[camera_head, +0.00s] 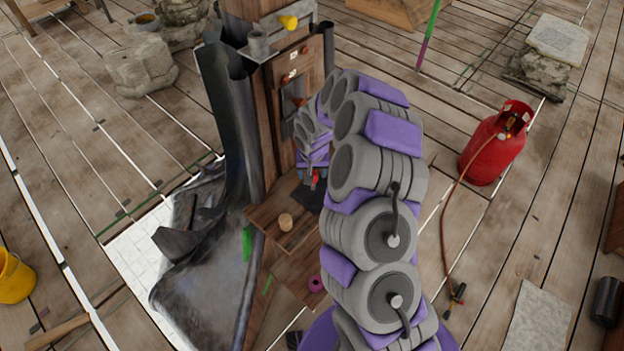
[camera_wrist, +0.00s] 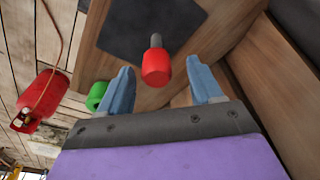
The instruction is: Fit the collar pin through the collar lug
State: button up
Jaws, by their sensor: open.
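A red-headed pin with a short grey shank (camera_wrist: 155,62), which I take for the collar pin, shows over a dark pad in the wrist view. My gripper (camera_wrist: 159,66) is open, its two blue fingers on either side of the red head with gaps to both. Whether the fingers are level with the head I cannot tell. In the head view a small red spot (camera_head: 315,180) shows at the end of my arm, by the wooden post (camera_head: 266,130). I cannot make out the collar lug for certain; my arm hides part of the post's front.
A wooden shelf (camera_head: 262,218) carries the dark pad (camera_wrist: 118,28) and a small wooden cylinder (camera_head: 285,222). Dark sheeting (camera_head: 228,120) hangs left of the post. A red gas bottle (camera_head: 493,145) with a hose stands right. A yellow knob (camera_head: 288,22) sits high on the post.

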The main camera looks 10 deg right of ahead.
jog(key=shift+w+f, duration=0.15)
jog(key=shift+f, duration=0.6)
jog(key=shift+d+r, duration=0.1)
jog(key=shift+d, duration=0.15)
jog(key=shift+c, duration=0.7)
grip_shut()
